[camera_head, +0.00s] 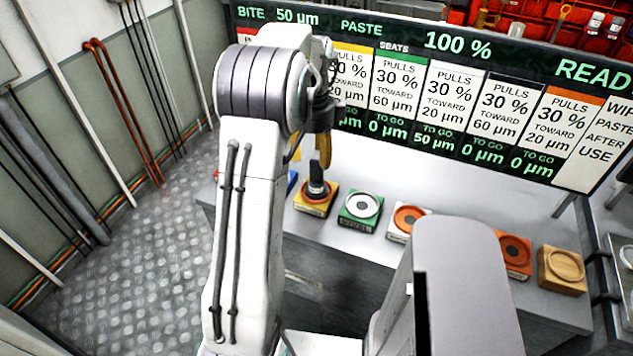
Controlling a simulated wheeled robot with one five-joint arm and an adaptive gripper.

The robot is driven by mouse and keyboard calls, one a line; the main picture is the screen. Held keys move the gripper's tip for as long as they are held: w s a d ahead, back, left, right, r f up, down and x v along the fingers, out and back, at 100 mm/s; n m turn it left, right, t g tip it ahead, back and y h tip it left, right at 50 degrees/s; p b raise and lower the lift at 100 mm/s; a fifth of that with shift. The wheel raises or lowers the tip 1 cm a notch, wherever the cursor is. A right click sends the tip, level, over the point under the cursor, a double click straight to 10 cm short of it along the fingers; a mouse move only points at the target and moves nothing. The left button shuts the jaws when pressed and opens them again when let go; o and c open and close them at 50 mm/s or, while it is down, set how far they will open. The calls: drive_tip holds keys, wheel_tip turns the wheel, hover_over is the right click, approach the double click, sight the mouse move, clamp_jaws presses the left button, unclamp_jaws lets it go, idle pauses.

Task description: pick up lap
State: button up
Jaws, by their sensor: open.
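The lap (317,188) appears to be the dark upright cylinder with a pale band. I cannot tell whether a finger touches the lap.
To the right along the bench (480,195) are a green block (346,215), a white block (396,238), an orange block (527,268) and a wooden block (545,283). My body hides the bench between white and orange. A display board (497,141) stands close behind.

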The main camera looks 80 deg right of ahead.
sight(316, 182)
drive_tip(key=shift+f+m, duration=0.3)
drive_tip(key=shift+f, duration=0.45)
drive_tip(key=shift+s+f+p, duration=0.15)
drive_tip(key=shift+f+p, duration=0.2)
drive_tip(key=shift+f, duration=1.15)
drive_tip(key=shift+s+f+p, duration=0.15)
drive_tip(key=shift+f+p, duration=0.2)
drive_tip(key=shift+f, duration=1.1)
drive_tip(key=shift+c, duration=0.4)
clamp_jaws()
